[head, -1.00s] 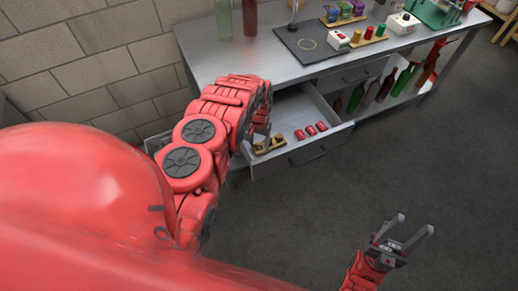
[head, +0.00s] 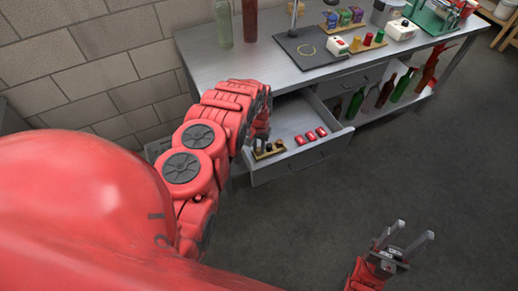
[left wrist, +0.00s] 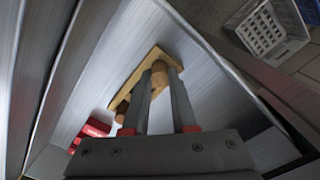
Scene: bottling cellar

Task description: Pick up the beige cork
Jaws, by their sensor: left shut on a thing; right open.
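My left gripper (left wrist: 161,80) reaches down into the open drawer (head: 330,146), and in the left wrist view its fingers are shut on a tan cork (left wrist: 159,70), the beige one. The cork is at a wooden rack (left wrist: 137,78); I cannot tell whether it still touches it. Other brownish corks (left wrist: 122,106) sit on the rack, partly behind a finger. The rack also shows in the head view (head: 262,155), near the drawer's front. My right gripper (head: 413,232) is open and empty above the floor, away from the drawer.
Red capsules (head: 311,137) lie in the drawer to the right of the rack. The metal bench (head: 235,63) above holds bottles, a dark mat (head: 309,48) and small coloured items. Bottles (head: 385,92) stand on a lower shelf. The floor in front is clear.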

